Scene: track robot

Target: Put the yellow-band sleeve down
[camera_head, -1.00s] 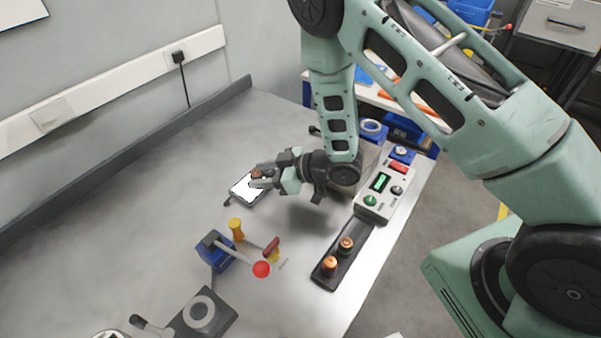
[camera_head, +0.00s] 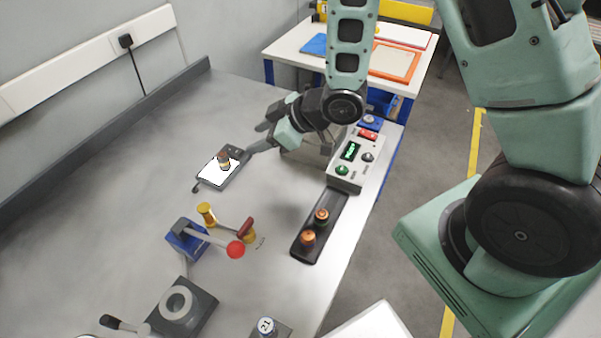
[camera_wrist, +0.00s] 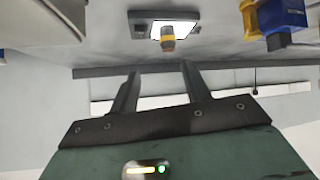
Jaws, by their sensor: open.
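The yellow-band sleeve (camera_head: 224,160) stands upright on the white lit plate of a dark flat device (camera_head: 236,176) in the head view. In the wrist view the sleeve (camera_wrist: 167,42) shows a yellow band around an orange-brown body, on the bright plate (camera_wrist: 158,29). My gripper (camera_head: 261,138) is open and empty, to the right of the sleeve and apart from it. In the wrist view the two fingers of my gripper (camera_wrist: 160,70) are spread with nothing between them.
A blue fixture with a red-knobbed lever (camera_head: 187,240) and a yellow post (camera_head: 206,213) stand in front of the device. A black holder (camera_head: 301,250) bears two copper-coloured sleeves. A control box (camera_head: 349,160) stands at the bench's right edge. The bench's left side is clear.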

